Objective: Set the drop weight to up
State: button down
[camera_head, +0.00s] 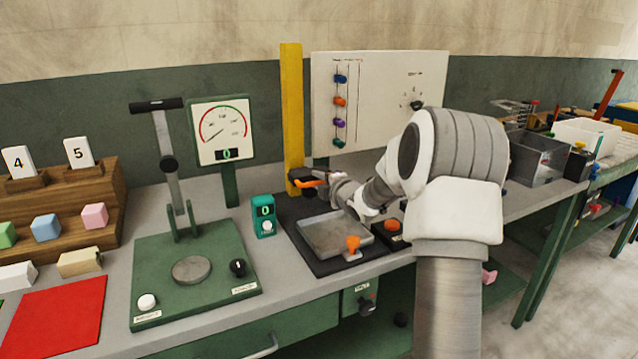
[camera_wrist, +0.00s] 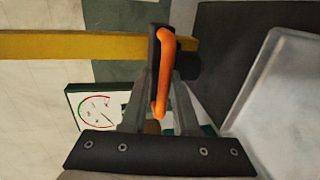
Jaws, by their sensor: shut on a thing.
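The drop weight is a dark block (camera_head: 297,184) with an orange handle (camera_head: 312,182), low on the upright yellow post (camera_head: 292,110). My gripper (camera_head: 325,180) reaches it from the right and is shut on the orange handle. In the wrist view the handle (camera_wrist: 163,75) lies between my gripper's fingers (camera_wrist: 160,105), with the dark block (camera_wrist: 188,66) behind it against the yellow post (camera_wrist: 60,45). My arm hides part of the area right of the post.
A grey tray (camera_head: 318,248) on a black base stands just below my gripper, with an orange knob (camera_head: 352,244) at its front. A gauge panel (camera_head: 222,130) and a small green counter (camera_head: 263,215) stand left.

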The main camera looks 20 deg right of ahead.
jog(key=shift+s+f, duration=0.2)
jog(key=shift+f, duration=0.4)
notch_tip(320, 180, up, 26)
jog(key=p, duration=1.5)
jog(key=shift+w, duration=0.25)
jog(key=c, duration=1)
grip_release()
jog(key=shift+o, duration=0.8)
jog(key=shift+f, duration=0.15)
jog(key=shift+s+f, duration=0.15)
jog(key=v, duration=1.7)
jog(key=shift+s, duration=0.2)
